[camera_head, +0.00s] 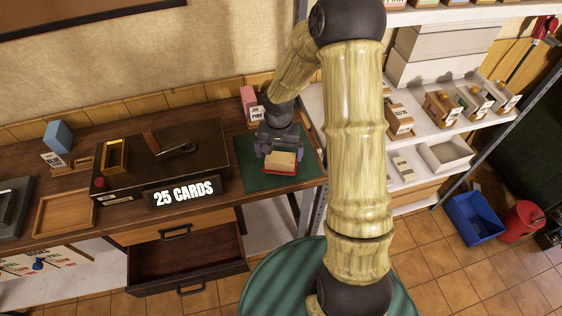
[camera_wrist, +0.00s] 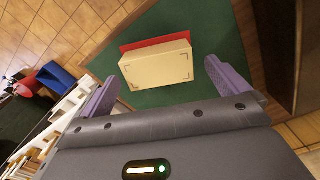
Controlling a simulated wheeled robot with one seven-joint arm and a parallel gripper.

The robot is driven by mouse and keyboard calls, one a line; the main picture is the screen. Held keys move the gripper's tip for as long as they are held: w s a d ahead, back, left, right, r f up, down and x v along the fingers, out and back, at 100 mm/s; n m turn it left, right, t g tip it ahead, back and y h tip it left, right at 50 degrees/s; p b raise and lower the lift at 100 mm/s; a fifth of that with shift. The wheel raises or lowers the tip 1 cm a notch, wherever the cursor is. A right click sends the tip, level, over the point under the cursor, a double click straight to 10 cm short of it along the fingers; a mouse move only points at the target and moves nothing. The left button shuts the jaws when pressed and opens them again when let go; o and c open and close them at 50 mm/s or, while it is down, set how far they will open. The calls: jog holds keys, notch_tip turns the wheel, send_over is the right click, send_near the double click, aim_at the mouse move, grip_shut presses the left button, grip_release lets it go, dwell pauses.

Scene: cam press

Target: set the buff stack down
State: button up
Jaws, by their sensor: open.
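The buff stack (camera_head: 281,160) is a pale block of cards on the green mat (camera_head: 245,178) at the right end of the desk. In the wrist view the buff stack (camera_wrist: 157,66) lies ahead of my gripper, with a red piece (camera_wrist: 150,42) along its far side, under or against it. My gripper (camera_head: 280,145) is at the mat, just behind the stack. In the wrist view the purple fingers of my gripper (camera_wrist: 160,85) are spread wide, with a gap between each and the stack. Nothing is held.
A dark press box with a "25 CARDS" sign (camera_head: 184,191) stands left of the mat. A pink block (camera_head: 249,97) stands behind the mat. A drawer (camera_head: 187,263) hangs open below the desk. Shelves with small card boxes (camera_head: 441,108) are at right. A wooden tray (camera_head: 64,213) is at left.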

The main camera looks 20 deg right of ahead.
aim_at(280, 157)
jog(key=shift+d+f, duration=0.15)
jog(key=shift+w+d+f+p, duration=0.1)
jog(key=shift+f+p, duration=0.6)
jog(key=shift+f, duration=1.9)
jog(key=c, duration=1.1)
jog(key=shift+r, duration=0.1)
notch_tip(280, 157, up, 10)
jog(key=shift+f+b, duration=0.1)
jog(key=shift+b, duration=0.5)
